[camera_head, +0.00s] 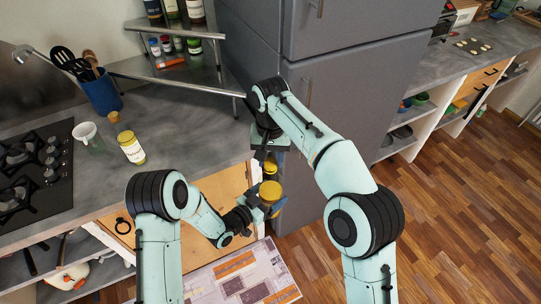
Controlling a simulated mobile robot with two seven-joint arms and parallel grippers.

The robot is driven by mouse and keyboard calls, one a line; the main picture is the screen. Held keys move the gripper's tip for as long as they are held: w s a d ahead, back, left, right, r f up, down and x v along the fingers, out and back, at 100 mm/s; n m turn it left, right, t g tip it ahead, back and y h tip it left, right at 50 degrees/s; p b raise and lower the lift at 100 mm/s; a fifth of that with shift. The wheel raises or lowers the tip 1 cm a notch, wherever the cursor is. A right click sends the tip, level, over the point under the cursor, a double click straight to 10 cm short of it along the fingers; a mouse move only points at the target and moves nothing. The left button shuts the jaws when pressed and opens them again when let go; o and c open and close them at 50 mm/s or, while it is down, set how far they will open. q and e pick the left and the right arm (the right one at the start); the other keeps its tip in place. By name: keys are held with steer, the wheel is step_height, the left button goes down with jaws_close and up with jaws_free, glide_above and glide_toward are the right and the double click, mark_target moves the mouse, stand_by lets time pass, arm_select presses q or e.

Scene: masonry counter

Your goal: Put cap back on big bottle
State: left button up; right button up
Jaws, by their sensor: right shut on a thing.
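The big bottle (264,203), amber-yellow at its top, is in my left gripper (258,211), in front of the counter's edge and above the floor. The fingers are closed around its body and hide part of it. My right gripper (264,150) points down above the bottle and is shut on a small yellowish thing (270,167), which looks like the cap. This thing is above the bottle's top with a gap between them in the picture. Its lower edge and exact height are hard to tell.
On the grey counter (190,130) stand a labelled yellow jar (131,148), a white mug (86,133), a small brown piece (113,117) and a blue utensil holder (101,95). A stove (35,165) is at left. The grey fridge (345,85) stands close behind my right arm.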

arm_select(q)
steer(key=shift+r, duration=0.1)
arm_select(e)
steer(key=shift+f, duration=0.15)
arm_select(q)
jaws_close()
arm_select(e)
steer(key=m, duration=0.3)
steer(key=shift+m, duration=0.4)
steer(key=m, duration=1.1)
steer(key=shift+s+d, duration=0.1)
steer(key=m, duration=0.7)
steer(key=shift+s+f, duration=0.1)
steer(key=m, duration=0.9)
steer(key=shift+s+f, duration=0.1)
steer(key=shift+f, duration=0.15)
steer(key=shift+r+m, duration=0.25)
steer(key=shift+m, duration=0.55)
